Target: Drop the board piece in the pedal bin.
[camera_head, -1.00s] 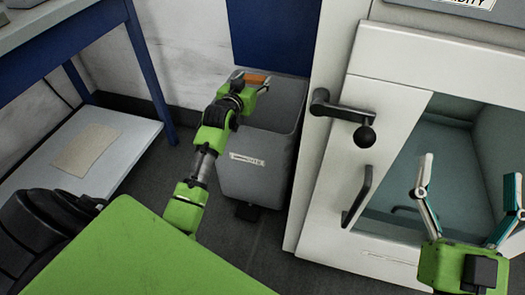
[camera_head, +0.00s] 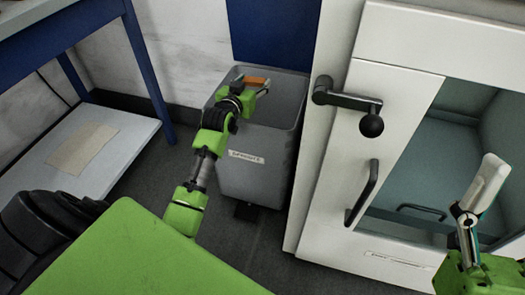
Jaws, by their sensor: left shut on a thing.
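The grey pedal bin (camera_head: 240,183) stands on the floor in the middle, with a white label on its front and its top open. My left gripper (camera_head: 254,85) is over the bin's opening, near its back left. It is shut on the board piece (camera_head: 257,81), a small orange-brown strip partly hidden by the gripper. The bin's inside is partly hidden by my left arm. My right gripper (camera_head: 480,195) is at the lower right, in front of the cabinet's glass, far from the bin. It shows edge-on, so its opening cannot be told.
A white cabinet (camera_head: 398,120) with a black lever and handle stands close on the bin's right. A blue-legged bench (camera_head: 148,70) with a low shelf (camera_head: 125,150) is at the left; a tan sheet (camera_head: 84,148) lies on the shelf. A blue panel (camera_head: 275,35) rises behind the bin.

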